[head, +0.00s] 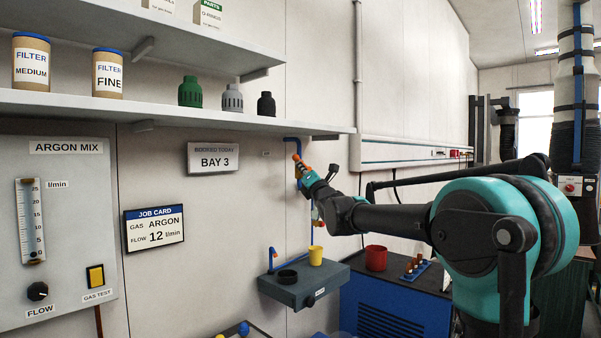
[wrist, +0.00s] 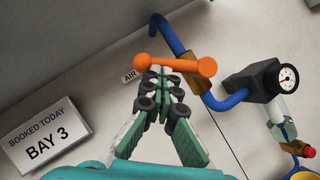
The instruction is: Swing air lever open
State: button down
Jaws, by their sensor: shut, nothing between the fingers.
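The orange air lever (wrist: 175,64) has a round knob at its left end. Its right end sits at a brass valve (wrist: 199,80) on the blue air pipe (wrist: 168,36). In the wrist view it points left, crosswise to the pipe. In the head view the lever (head: 297,158) shows small, just beyond my gripper (head: 304,171). In the wrist view my gripper (wrist: 160,82) is shut and empty, its fingertips right at the lever's near side. I cannot tell whether they touch it. A small AIR label (wrist: 131,77) is on the wall beside the knob.
A regulator with a gauge (wrist: 287,77) hangs on the pipe to the right. The BAY 3 sign (head: 213,157) is on the wall at left. The shelf (head: 180,110) juts out above.

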jog(key=shift+w+d+r+m+g+h, duration=0.15)
jog(key=shift+w+d+r+m+h, duration=0.2)
jog(key=shift+r+m+h, duration=0.55)
jog(key=shift+w+d+r+m+g+h, duration=0.2)
jog(key=shift+w+d+r+m+h, duration=0.25)
jog(key=shift+m, duration=0.8)
jog(key=shift+w+d+r+m+g+h, duration=0.15)
jog(key=shift+w+r+m+h, duration=0.35)
jog(key=shift+r+m, duration=0.45)
jog(key=shift+d, duration=0.1)
jog(key=shift+s+f, duration=0.1)
